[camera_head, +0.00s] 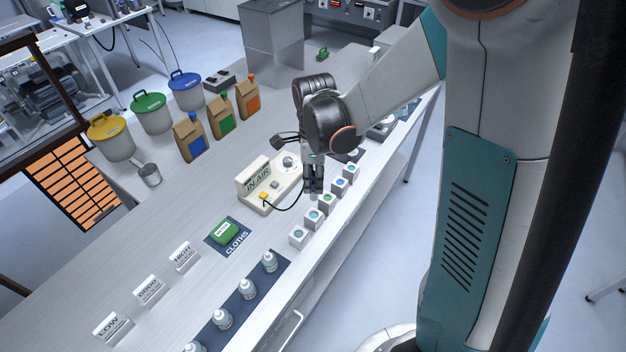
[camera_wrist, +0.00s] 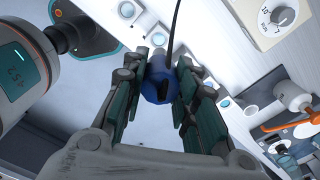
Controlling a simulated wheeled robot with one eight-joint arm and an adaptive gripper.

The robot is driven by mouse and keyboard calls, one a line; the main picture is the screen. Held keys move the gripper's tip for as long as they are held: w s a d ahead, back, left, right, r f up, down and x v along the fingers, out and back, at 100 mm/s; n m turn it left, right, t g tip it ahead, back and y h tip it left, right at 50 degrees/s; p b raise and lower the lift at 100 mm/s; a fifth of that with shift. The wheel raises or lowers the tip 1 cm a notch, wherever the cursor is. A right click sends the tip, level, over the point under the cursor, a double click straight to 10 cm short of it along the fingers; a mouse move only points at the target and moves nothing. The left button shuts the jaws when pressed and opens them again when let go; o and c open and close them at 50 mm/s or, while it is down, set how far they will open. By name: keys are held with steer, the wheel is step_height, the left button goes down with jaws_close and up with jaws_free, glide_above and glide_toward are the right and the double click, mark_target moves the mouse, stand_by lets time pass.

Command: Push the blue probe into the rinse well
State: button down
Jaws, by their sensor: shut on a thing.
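The blue probe (camera_wrist: 160,82) is between the fingers of my gripper (camera_head: 313,187), which is shut on it. In the head view the fingers hide the probe. The gripper points down over the row of small white wells near the bench's front edge, close to the well with a green top (camera_head: 326,203). I cannot tell whether the probe's tip is above or inside a well. Blue-topped wells also show past the fingers in the wrist view (camera_wrist: 195,70). No label marks which is the rinse well.
The meter (camera_head: 272,185) reads "IN AIR"; its black cable (camera_head: 290,208) runs to the gripper. A green block (camera_head: 225,232) sits on the cloths mat (camera_head: 238,244). Small white bottles (camera_head: 247,290) stand on a dark mat. Paper bags (camera_head: 220,115) and lidded buckets (camera_head: 151,115) stand behind.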

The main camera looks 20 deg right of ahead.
mark_target(313, 200)
steer(key=shift+s+a, duration=0.15)
steer(key=shift+f, duration=0.1)
steer(key=shift+f+b, duration=0.4)
steer(key=shift+b, duration=0.25)
steer(key=shift+f+b, duration=2.05)
steer(key=shift+f, duration=0.4)
steer(key=shift+f+b, duration=3)
steer(key=shift+f, duration=0.1)
stand_by(0.4)
steer(key=c, duration=1.2)
jaws_free()
steer(key=o, duration=0.5)
